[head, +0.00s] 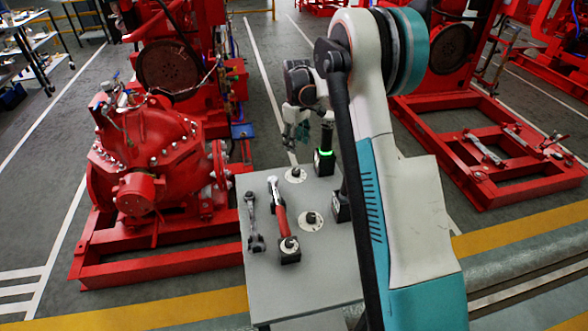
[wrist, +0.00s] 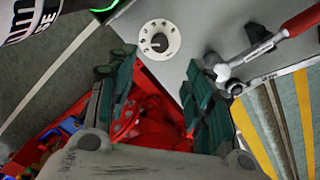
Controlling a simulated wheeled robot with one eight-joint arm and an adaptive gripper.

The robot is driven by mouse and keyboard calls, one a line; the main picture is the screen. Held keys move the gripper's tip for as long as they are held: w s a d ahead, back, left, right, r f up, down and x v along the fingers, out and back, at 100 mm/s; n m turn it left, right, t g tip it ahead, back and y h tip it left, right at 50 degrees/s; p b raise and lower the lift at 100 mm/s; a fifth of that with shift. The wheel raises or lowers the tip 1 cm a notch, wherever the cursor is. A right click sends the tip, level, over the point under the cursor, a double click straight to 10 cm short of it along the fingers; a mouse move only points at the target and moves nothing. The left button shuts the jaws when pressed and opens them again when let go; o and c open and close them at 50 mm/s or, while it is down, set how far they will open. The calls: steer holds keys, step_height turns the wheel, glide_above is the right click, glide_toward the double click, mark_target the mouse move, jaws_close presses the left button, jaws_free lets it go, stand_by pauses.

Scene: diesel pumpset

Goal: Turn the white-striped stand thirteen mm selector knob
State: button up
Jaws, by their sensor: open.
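A round white dial plate with a dark selector knob (wrist: 159,41) lies flat on the grey table top, near its edge, in the wrist view. It appears to be the far dial knob (head: 294,174) in the head view. A second dial knob (head: 311,218) is nearer the front. I cannot make out which stand is white-striped or any size markings. My gripper (head: 297,133) is over the table's far edge. In the wrist view my gripper (wrist: 160,74) is open and empty, with the knob just beyond the gap between its green fingers, apart from them.
The grey table (head: 262,292) holds a red-handled wrench (head: 279,207), a metal ratchet (head: 252,220) and a black stand with a green light (head: 324,157). A red pump (head: 150,150) on its frame stands left. Red frames stand right.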

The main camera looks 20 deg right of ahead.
mark_target(297, 171)
step_height(297, 171, down, 13)
steer(key=b, duration=0.4)
steer(key=shift+f, duration=0.2)
steer(key=c, duration=1)
